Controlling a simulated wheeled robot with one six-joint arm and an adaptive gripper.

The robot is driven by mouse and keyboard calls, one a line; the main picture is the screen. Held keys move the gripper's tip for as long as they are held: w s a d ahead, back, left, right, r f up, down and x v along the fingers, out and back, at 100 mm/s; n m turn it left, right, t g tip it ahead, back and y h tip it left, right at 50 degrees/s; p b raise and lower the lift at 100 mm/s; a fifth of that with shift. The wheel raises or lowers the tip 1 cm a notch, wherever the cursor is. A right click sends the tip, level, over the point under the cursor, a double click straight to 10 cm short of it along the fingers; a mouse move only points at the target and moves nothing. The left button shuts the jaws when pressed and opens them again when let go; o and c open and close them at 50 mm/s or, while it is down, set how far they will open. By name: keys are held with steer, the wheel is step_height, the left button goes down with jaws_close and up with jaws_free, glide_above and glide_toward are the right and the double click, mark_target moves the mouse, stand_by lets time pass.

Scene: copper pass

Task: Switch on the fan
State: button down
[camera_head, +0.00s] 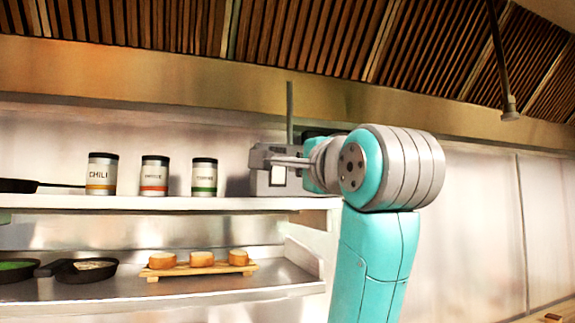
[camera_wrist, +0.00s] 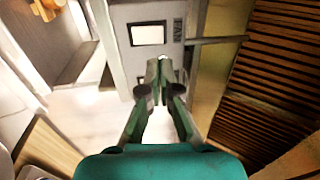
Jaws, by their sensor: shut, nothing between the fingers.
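A grey box (camera_head: 262,183) stands at the right end of the upper shelf, partly hidden by my gripper. In the wrist view its grey face (camera_wrist: 119,45) carries a white rectangular panel (camera_wrist: 149,35) and a narrow dark strip (camera_wrist: 178,31). I cannot tell which part is the fan switch, or its state. My gripper (camera_head: 276,160) points left in front of the box. In the wrist view my gripper (camera_wrist: 160,68) is shut and empty, its fingertips just below the white panel. Whether they touch the face is unclear.
A thin rod (camera_head: 289,108) rises from the box toward the slatted hood (camera_head: 300,35). The upper shelf (camera_head: 150,203) holds CHILI (camera_head: 102,175) and two other cans, plus a dark pan (camera_head: 20,186). Below are a wooden board (camera_head: 200,270) with buns and more pans. Wall at right is clear.

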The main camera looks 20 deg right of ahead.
mark_target(278, 173)
steer(key=w+r, duration=0.1)
steer(key=w, duration=0.7)
steer(key=shift+a, duration=0.2)
steer(key=shift+r, duration=0.1)
steer(key=shift+w+r, duration=0.4)
steer(key=shift+w, duration=0.15)
